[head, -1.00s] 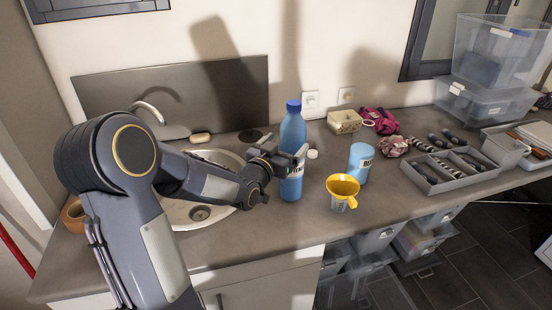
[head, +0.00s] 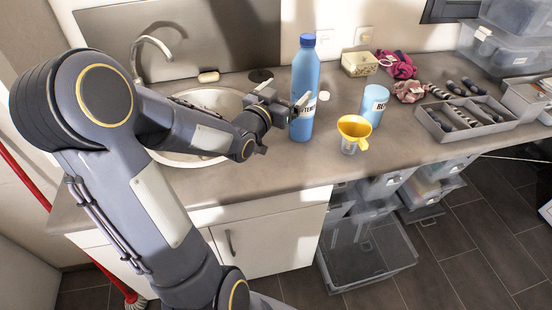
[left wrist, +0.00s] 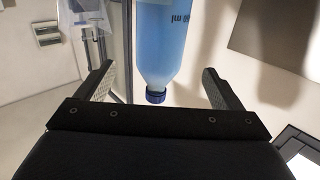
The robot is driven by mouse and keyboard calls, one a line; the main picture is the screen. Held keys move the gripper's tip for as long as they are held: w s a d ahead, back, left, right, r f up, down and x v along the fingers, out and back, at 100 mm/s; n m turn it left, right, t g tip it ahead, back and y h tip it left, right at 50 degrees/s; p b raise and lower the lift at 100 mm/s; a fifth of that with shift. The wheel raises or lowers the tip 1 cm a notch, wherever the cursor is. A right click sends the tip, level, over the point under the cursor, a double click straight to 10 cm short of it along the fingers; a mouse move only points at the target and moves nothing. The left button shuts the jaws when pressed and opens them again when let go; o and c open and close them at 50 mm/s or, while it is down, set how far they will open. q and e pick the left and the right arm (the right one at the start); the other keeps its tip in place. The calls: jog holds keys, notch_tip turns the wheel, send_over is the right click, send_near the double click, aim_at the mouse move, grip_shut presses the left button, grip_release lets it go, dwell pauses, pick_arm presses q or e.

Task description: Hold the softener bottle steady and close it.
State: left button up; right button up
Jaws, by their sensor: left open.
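The softener bottle (head: 305,78) is a tall blue bottle with a dark blue cap (head: 307,40) on its top. It stands upright on the counter near the sink, its label partly covered by my gripper. My left gripper (head: 300,104) is open at the bottle's mid-height, with a finger in front of the label. In the left wrist view the bottle (left wrist: 158,45) appears upside down, cap at the bottom, between my two spread fingers (left wrist: 158,72). I see no finger pressing on it. My right gripper is not in view.
A small white round piece (head: 323,96) lies just right of the bottle. A yellow funnel (head: 353,127) on a clear cup and a light blue container (head: 374,103) stand further right. The sink (head: 165,157) is at left. A grey divided tray (head: 466,120) sits at right.

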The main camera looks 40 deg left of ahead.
pick_arm(q)
jog(key=s+d+f+g+h, duration=0.2)
jog(key=s+d+g, duration=0.4)
jog(key=s, duration=0.7)
jog(key=s+d+f+g+h, duration=0.3)
jog(key=s+d+f+g, duration=0.2)
jog(key=s+d, duration=0.4)
jog(key=s+g, duration=0.1)
jog(key=s, duration=0.3)
jog(key=shift+s+d+n, duration=0.25)
jog(key=shift+s+n, duration=0.05)
jog(key=shift+s, duration=0.05)
